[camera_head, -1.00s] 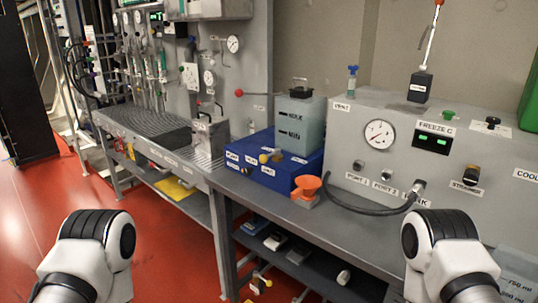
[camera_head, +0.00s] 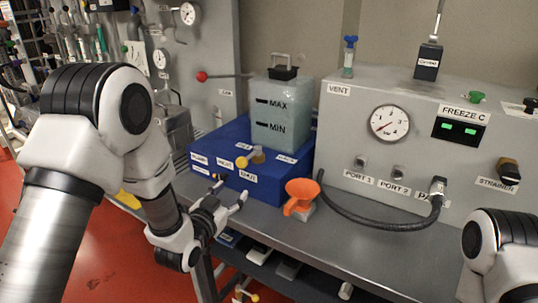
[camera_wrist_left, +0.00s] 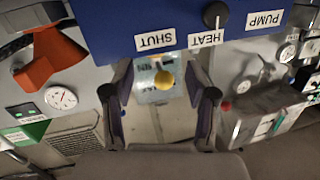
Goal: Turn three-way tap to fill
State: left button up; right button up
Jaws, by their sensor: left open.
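In the head view, the three-way tap (camera_head: 256,157), with a yellow-ended handle (camera_head: 241,162), sits on the blue box (camera_head: 210,142) behind the SHUT label. My left gripper (camera_head: 231,187) is open and empty in front of the box's labelled face, below the tap. In the left wrist view, the yellow knob (camera_wrist_left: 164,79) shows beyond the SHUT label, between the two spread fingers of my left gripper (camera_wrist_left: 158,65). I see no contact with the knob. My right arm shows at the lower right of the head view, but its gripper is out of frame.
A tank (camera_head: 281,112) marked MAX and MIN stands on the blue box. An orange funnel (camera_head: 302,190) is right of my left gripper, with a black hose (camera_head: 375,223) farther right. A grey FREEZE C unit (camera_head: 437,185) stands behind. The front bench strip is mostly clear.

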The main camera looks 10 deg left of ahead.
aim_at(239, 165)
pick_arm(q)
jog(key=shift+t, duration=0.6)
jog(key=r, duration=0.5)
jog(key=shift+w+d+r, duration=0.25)
jog(key=w, duration=0.2)
jog(key=w+p, duration=0.1)
jog(key=w, duration=0.1)
jog(key=w+f, duration=0.1)
jog(key=w, duration=0.1)
jog(key=shift+w+d, duration=0.25)
jog(key=shift+w, duration=0.1)
jog(key=shift+w+d+r, duration=0.15)
jog(key=shift+r, duration=0.1)
pick_arm(e)
jog(key=shift+s+d+r, duration=0.1)
jog(key=shift+s+r, duration=0.15)
jog(key=shift+r, duration=0.3)
pick_arm(q)
jog(key=shift+c, duration=0.3)
jog(key=shift+f, duration=0.1)
grip_shut()
